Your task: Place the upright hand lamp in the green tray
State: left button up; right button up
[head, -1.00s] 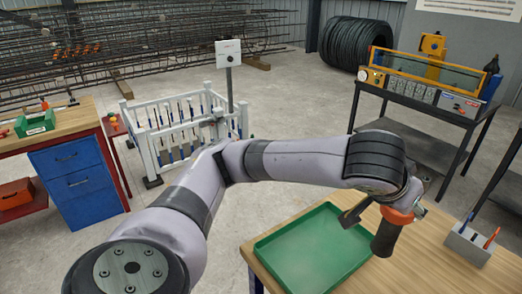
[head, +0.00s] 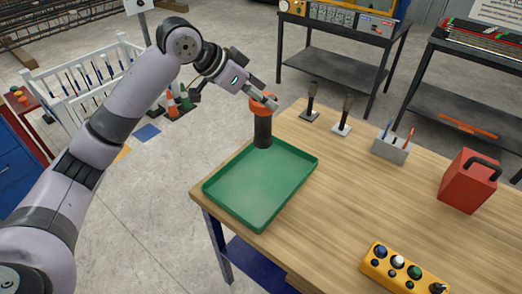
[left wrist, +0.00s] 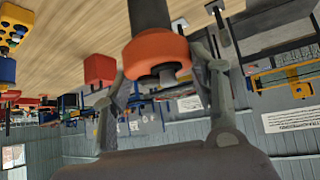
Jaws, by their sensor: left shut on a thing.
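The hand lamp has a black handle (head: 263,131) and an orange head (head: 262,104). It is upright, orange end up, at the far corner of the green tray (head: 226,203). Its lower end overlaps the tray's far corner; I cannot tell whether it touches the tray or hangs just above. My left gripper (head: 264,98) is shut on the orange head from the upper left. In the left wrist view the orange part (left wrist: 155,50) sits between the two fingers (left wrist: 160,88), and the picture appears upside down. The rest of the tray is empty. My right gripper is out of view.
Two dark-handled tools (head: 311,102) (head: 343,117) stand on flat bases behind the tray. A grey pen holder (head: 390,149), a red box (head: 468,182) and a yellow button box (head: 402,270) lie farther right. The wooden tabletop (head: 350,200) between them is clear.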

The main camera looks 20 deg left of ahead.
aim_at(261, 143)
pick_arm(q)
notch_tip(261, 143, down, 10)
jog(key=shift+f+p, duration=0.15)
jog(key=shift+p, duration=0.35)
notch_tip(261, 143, down, 4)
jog(key=shift+r+p, duration=0.1)
jog(key=shift+p, duration=0.2)
jog(key=shift+f, duration=0.3)
jog(key=o, duration=1.4)
jog(key=shift+f, duration=0.15)
